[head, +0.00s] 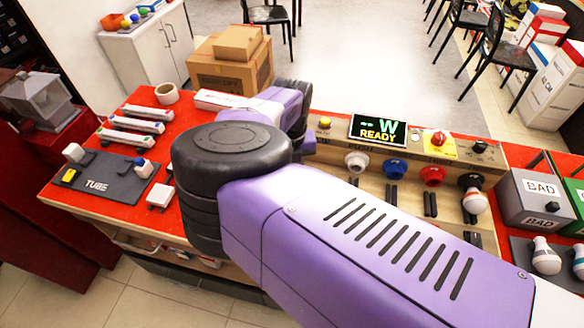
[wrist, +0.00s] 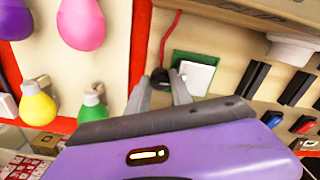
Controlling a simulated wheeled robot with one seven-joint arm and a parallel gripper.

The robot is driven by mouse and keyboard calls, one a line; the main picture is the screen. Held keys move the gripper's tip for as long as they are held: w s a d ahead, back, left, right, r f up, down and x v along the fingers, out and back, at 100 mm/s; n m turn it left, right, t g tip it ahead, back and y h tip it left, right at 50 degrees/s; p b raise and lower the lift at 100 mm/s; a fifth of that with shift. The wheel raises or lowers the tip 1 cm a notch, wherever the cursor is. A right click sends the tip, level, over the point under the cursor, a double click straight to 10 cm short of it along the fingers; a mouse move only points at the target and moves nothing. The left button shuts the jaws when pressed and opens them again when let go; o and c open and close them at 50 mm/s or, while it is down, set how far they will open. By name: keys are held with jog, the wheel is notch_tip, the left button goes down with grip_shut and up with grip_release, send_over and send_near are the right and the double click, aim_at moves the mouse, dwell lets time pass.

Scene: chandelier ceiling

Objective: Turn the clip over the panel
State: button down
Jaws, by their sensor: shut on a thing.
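In the wrist view, a small white square panel (wrist: 197,78) lies on a green backing on the cream bench face. A dark clip (wrist: 159,75) at the end of a red wire is beside the panel's left edge. My gripper (wrist: 163,80) has its two grey fingers on either side of the dark clip area, and the right finger comes close to the panel. The fingers are shut on the clip. Whether the clip touches the panel is unclear. In the head view my arm hides the gripper, clip and panel.
A "W READY" display (head: 378,131) stands on the bench, with coloured sockets to its front. A black TUBE board (head: 105,180) and tubes are at left.

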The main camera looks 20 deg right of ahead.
jog(key=shift+r, duration=0.1)
dwell(0.3)
jog(key=c, duration=1.2)
grip_release()
jog(key=shift+o, duration=0.2)
notch_tip(320, 180, up, 8)
jog(key=shift+f+b, duration=0.15)
jog(key=shift+b, duration=0.55)
